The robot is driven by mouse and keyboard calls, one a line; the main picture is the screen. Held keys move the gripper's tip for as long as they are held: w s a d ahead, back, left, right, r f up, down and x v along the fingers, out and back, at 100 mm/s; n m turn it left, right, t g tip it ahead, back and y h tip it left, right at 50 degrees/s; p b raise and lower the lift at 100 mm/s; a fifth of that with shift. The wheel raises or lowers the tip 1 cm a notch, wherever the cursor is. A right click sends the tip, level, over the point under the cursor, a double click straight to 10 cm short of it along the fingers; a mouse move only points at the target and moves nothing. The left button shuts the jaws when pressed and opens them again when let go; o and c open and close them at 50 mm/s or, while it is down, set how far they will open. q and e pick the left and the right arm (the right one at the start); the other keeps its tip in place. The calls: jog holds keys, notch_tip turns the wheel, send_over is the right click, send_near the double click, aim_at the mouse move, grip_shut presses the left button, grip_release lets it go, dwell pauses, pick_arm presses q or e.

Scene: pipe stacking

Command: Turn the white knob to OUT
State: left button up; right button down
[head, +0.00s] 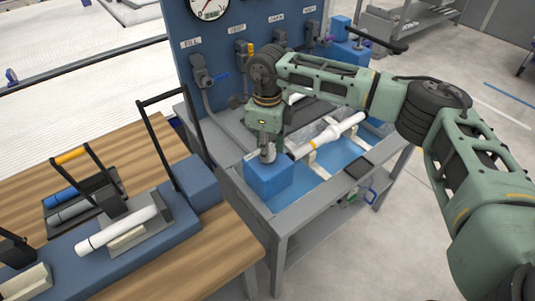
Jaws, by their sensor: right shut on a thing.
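My right gripper (267,152) comes in from the right and points down at the top of a blue block (268,178) at the near left end of the blue tray bench. It is shut on a small pale knob on top of the block. The gripper hides most of the knob, and I cannot read its setting or an OUT mark. My left gripper is out of view.
A blue panel (235,58) with valves and a gauge (208,8) stands behind. On the wooden table (140,150) at left, another white pipe (117,229) rests in a holder among black upright handles.

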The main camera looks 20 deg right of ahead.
jog(key=n+b, duration=0.1)
jog(key=n, duration=0.1)
jog(key=n+b, duration=0.1)
jog(key=shift+s+a+f+n+b, duration=0.2)
jog(key=shift+n+b, duration=0.1)
jog(key=shift+n, duration=0.1)
jog(key=n+b, duration=0.2)
jog(key=n, duration=0.1)
jog(key=shift+d+n, duration=0.2)
jog(key=shift+n, duration=0.1)
jog(key=n+b, duration=0.1)
jog(key=n, duration=0.2)
jog(key=shift+d+n, duration=0.15)
jog(key=shift+n, duration=0.15)
jog(key=shift+d+n+b, duration=0.15)
jog(key=shift+n+b, duration=0.5)
jog(key=shift+n, duration=0.75)
jog(key=c, duration=1.7)
grip_release()
jog(key=shift+r, duration=0.1)
jog(key=shift+o, duration=0.8)
jog(key=shift+s+d, duration=0.1)
jog(key=shift+d, duration=0.05)
jog(key=shift+r, duration=0.1)
